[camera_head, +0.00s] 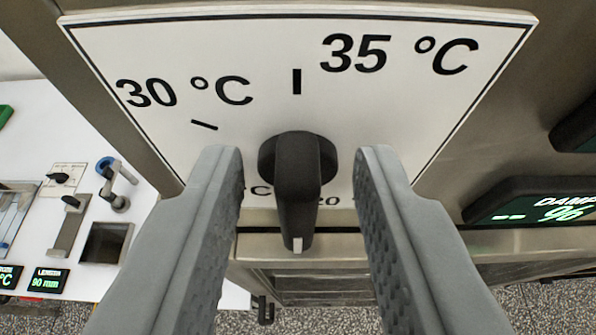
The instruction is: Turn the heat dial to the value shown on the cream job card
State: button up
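The heat dial is a black knob (297,185) on a white plate (265,45) with a black border. The plate reads 30 °C at left and 35 °C at upper right, with a tick by each. Lower lettering is partly hidden by the knob and fingers; "20" shows below right of the knob. The knob's handle runs down the picture, and its white end mark points down, away from the 30 and 35 ticks. My gripper (300,160) is open, one finger on each side of the knob, with visible gaps on both sides. No cream job card can be made out.
A metal housing surrounds the plate. A dark display (535,200) with green digits stands close at right. At left, a white worktop (30,130) holds a blue ring fitting (106,166), a square dark opening (105,243) and small displays (46,282). Speckled floor shows below.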

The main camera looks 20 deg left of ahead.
grip_shut()
jog(key=shift+d, duration=0.1)
jog(key=m+y, duration=0.2)
jog(key=d+m+y, duration=0.1)
jog(key=m, duration=0.2)
jog(key=f+m+y, duration=0.1)
jog(key=m+y, duration=0.1)
jog(key=m, duration=0.1)
jog(key=shift+w+d+f+g+y, duration=0.1)
jog(key=shift+w+d+g+y, duration=0.15)
jog(key=shift+w+g+y, duration=0.05)
dwell(0.6)
dwell(0.5)
